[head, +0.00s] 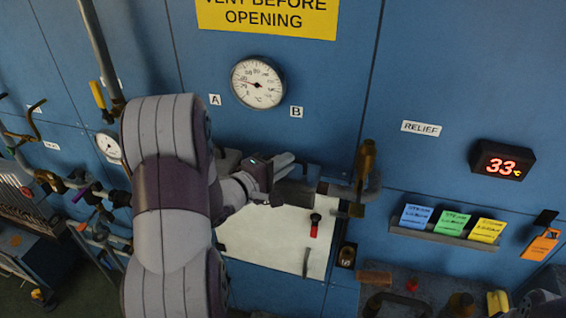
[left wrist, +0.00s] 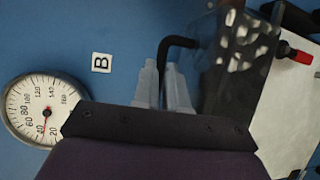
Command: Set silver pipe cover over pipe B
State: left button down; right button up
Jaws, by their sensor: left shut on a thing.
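My left gripper (head: 287,164) is in front of the blue wall, below and left of label B (head: 296,112). In the left wrist view its two pale fingers (left wrist: 166,88) are closed at a black bent handle (left wrist: 180,42). The handle joins a dark, shiny, mottled body (left wrist: 238,62), which I take to be the silver pipe cover. In the head view a dark grey cylinder (head: 296,193) shows just right of the gripper, probably the same cover. Pipe B cannot be made out clearly; the cover and my arm hide much of the area below label B. My right gripper is not seen.
A brass valve (head: 365,165) stands close right of the cover. A white panel (head: 270,245) with a red-handled switch (head: 315,226) lies below. A round gauge (head: 257,82) is above. A card rack (head: 440,237) is to the right. Pipes and valves crowd the left.

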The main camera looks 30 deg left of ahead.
pick_arm(q)
jog(key=c, duration=1.1)
grip_release()
jog(key=shift+s, duration=0.1)
jog(key=shift+s+a, duration=0.15)
jog(key=shift+s, duration=0.2)
jog(key=b+v, duration=0.2)
jog(key=v, duration=0.9)
jog(key=shift+s+b, duration=0.3)
jog(key=shift+s, duration=0.1)
jog(key=shift+r, duration=0.15)
